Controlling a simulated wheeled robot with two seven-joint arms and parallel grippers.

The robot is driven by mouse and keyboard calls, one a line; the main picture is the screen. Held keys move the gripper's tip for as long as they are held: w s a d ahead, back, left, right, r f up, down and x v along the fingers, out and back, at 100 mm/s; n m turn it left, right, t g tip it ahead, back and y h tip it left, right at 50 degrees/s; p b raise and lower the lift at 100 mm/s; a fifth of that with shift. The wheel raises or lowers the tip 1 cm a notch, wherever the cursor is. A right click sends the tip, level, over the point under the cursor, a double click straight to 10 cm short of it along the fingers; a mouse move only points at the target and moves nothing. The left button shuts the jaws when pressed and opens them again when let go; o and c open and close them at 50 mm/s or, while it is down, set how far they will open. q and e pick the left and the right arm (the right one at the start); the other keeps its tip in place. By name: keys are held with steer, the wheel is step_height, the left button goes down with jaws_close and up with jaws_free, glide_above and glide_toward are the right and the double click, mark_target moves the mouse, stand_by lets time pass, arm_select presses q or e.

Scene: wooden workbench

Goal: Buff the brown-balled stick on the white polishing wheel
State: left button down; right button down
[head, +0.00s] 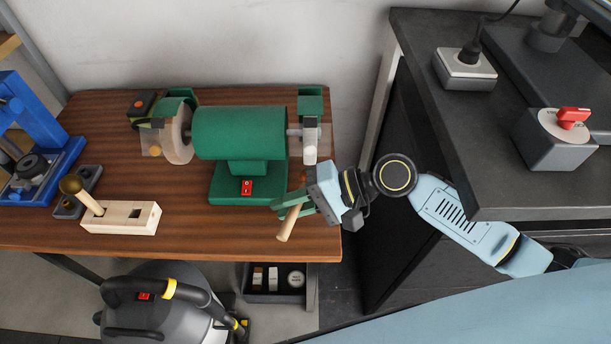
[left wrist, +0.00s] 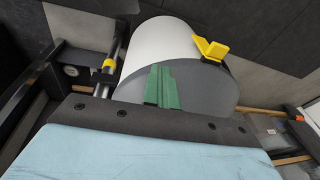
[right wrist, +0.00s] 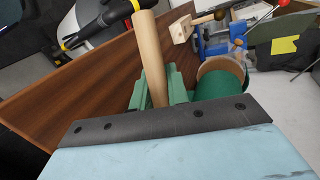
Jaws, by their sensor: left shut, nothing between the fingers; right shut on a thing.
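A stick with a brown ball (head: 71,185) stands tilted in a pale wooden block (head: 118,217) at the bench's left; the block's other hole is empty. My right gripper (head: 292,203) is shut on a plain wooden stick (head: 285,226), also seen in the right wrist view (right wrist: 151,55). The green machine (head: 240,134) has a pale beige wheel (head: 177,137) at left and a whitish, edge-on wheel (head: 310,136) at right, just beyond my right gripper. My left gripper (left wrist: 162,86) is shut and empty.
A blue press (head: 35,130) stands at the bench's left end. A black counter (head: 425,60) with a red-knobbed switch box (head: 556,138) is at right. A vacuum cleaner (head: 170,300) stands below the front edge. Bare wood lies between block and machine.

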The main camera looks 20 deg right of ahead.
mark_target(286, 239)
steer(key=shift+w+d, duration=0.15)
steer(key=shift+w, duration=0.5)
stand_by(0.4)
steer(key=shift+w, duration=0.1)
stand_by(1.0)
steer(key=shift+w+d+r, duration=0.1)
stand_by(1.4)
steer(key=shift+s+a+p, duration=0.3)
steer(key=shift+s+p, duration=0.4)
steer(key=shift+s, duration=0.25)
steer(key=shift+s+a+p, duration=0.25)
steer(key=shift+s+p, duration=0.4)
steer(key=shift+s, duration=0.25)
steer(key=shift+s+a+p, duration=0.3)
steer(key=shift+s+p, duration=0.4)
steer(key=shift+s, duration=0.25)
steer(key=shift+s+a+p, duration=0.15)
steer(key=shift+s+p, duration=0.15)
steer(key=shift+s, duration=0.25)
steer(key=shift+s+a+p, duration=0.15)
steer(key=shift+s+p, duration=0.15)
steer(key=shift+s, duration=0.35)
